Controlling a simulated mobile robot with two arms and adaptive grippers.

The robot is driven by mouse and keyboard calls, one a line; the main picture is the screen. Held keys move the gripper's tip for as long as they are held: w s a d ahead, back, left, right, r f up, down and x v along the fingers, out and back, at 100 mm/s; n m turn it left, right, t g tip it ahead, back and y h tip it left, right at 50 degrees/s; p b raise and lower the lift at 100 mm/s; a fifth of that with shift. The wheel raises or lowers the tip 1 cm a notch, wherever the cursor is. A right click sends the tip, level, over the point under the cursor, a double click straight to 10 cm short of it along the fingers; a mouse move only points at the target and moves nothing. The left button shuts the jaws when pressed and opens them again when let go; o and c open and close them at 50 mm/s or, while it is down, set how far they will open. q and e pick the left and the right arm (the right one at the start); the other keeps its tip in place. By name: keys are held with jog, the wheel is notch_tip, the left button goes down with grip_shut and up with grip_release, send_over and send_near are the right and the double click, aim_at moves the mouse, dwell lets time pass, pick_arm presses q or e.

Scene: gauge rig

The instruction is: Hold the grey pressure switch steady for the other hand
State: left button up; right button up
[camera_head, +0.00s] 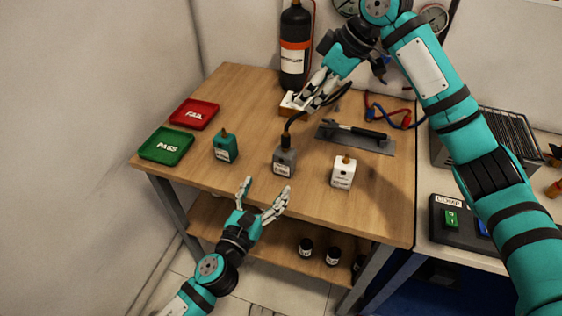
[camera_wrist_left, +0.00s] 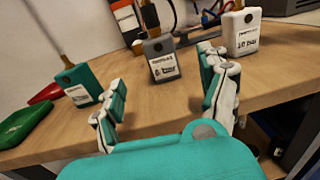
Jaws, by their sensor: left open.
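The grey pressure switch (camera_head: 284,163) stands upright on the wooden table, with a dark fitting and black hose at its top. In the left wrist view, the grey switch (camera_wrist_left: 164,67) is beyond and between my spread fingers. My left gripper (camera_head: 265,187) is open and empty at the table's front edge, in front of the switch and apart from it. My right gripper (camera_head: 301,104) is behind the switch, over a small wooden block with a white top (camera_head: 289,103). Its fingers are too small and overlapped to tell whether they hold anything.
A teal switch (camera_head: 225,146) stands left of the grey one, a white switch (camera_head: 343,171) right. Red FAIL (camera_head: 195,113) and green PASS (camera_head: 167,146) trays lie at left. A grey plate with a black-handled tool (camera_head: 356,136) lies behind the white switch. A black cylinder (camera_head: 294,45) stands behind.

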aim_at(281, 163)
pick_arm(q)
jog(key=x, duration=1.2)
jog(key=shift+c, duration=0.4)
jog(key=c, duration=1.4)
